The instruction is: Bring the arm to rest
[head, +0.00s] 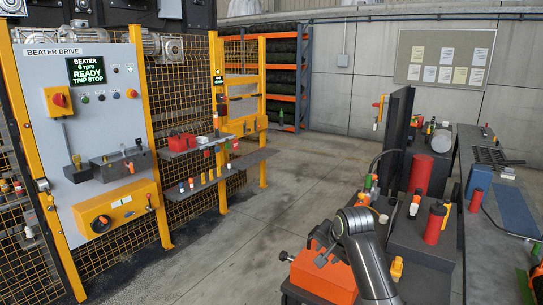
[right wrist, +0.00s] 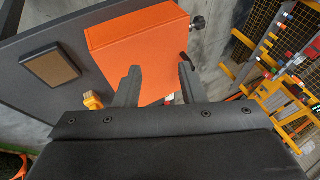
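My right arm (head: 365,250) comes in from the bottom of the head view and bends over the grey bench at the lower right. My right gripper (right wrist: 158,70) shows in the right wrist view with its two dark fingers apart and nothing between them. An orange box (right wrist: 135,40) lies beyond the fingertips, wider than the gap. The same box (head: 322,278) sits at the bench's near left corner in the head view, partly behind my arm. I cannot tell exactly how far the fingertips are from it. My left gripper is not in view.
A red cylinder (head: 435,222) and a dark upright panel (head: 394,130) stand on the bench. The beater drive panel (head: 95,130) stands at left. The floor (head: 240,240) between is clear.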

